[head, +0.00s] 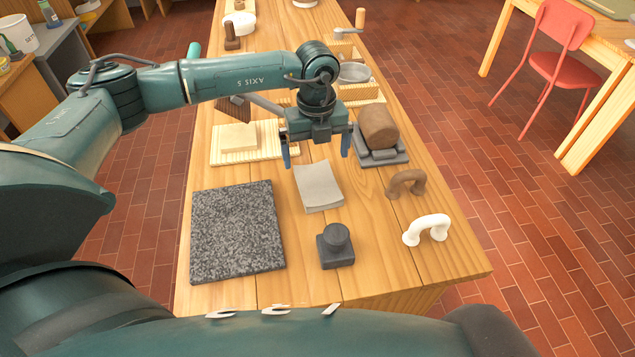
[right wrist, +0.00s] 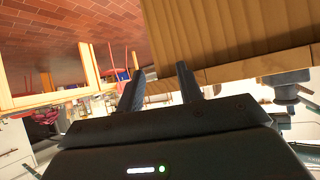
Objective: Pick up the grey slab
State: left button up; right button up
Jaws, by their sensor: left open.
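A speckled dark board (head: 237,235) lies left of the slab, a dark knobbed block (head: 336,250) nearer. A brown clay lump (head: 378,126), a brown arch (head: 405,184) and a white arch (head: 427,228) stand to the right. A slatted board (head: 220,156) bears a cream block (head: 239,136).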

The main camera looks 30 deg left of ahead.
aim_at(317, 183)
pick_arm(q)
notch_tip(317, 183, down, 8)
jog(key=shift+d+f+p, duration=0.15)
jog(key=shift+f+p, duration=0.05)
jog(key=shift+p, duration=0.5)
jog(key=shift+c, duration=0.6)
jog(key=c, duration=1.1)
jog(key=shift+r, duration=0.1)
